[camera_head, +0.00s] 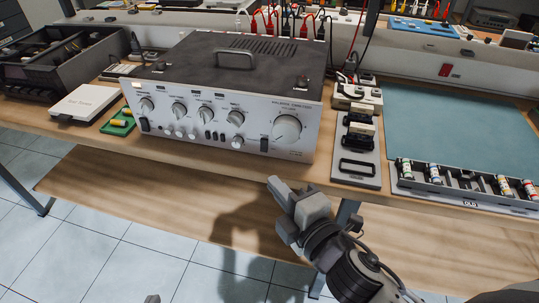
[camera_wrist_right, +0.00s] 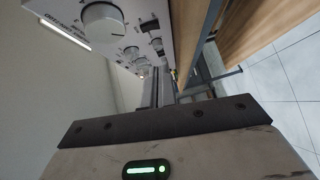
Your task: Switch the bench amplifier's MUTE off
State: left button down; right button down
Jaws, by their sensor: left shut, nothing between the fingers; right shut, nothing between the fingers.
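The bench amplifier (camera_head: 228,90) is a silver-fronted box with a dark top and handle, standing on the wooden bench. Its front has several knobs, a large dial (camera_head: 287,129) at the right and small dark switches (camera_head: 214,136) low in the middle. Only a grey tip of my left gripper (camera_head: 152,298) shows at the bottom edge.
A white box (camera_head: 85,102) and a green board (camera_head: 118,122) lie left of the amplifier. A grey tray (camera_head: 356,168) with black blocks and a rack of small bottles (camera_head: 465,184) stand to the right. The space before the bench front is free.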

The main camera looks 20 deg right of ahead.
aim_at(264, 146)
jog(key=x, duration=0.5)
jog(key=shift+w+r+p, duration=0.15)
jog(key=shift+w+p, duration=0.15)
jog(key=shift+w, duration=0.05)
jog(key=shift+w+d+f, duration=0.25)
jog(key=shift+w+d, duration=0.45)
jog(key=shift+w, duration=0.2)
jog(key=shift+w+d+f, duration=0.1)
jog(key=shift+w+d, duration=0.3)
jog(key=shift+w, duration=0.1)
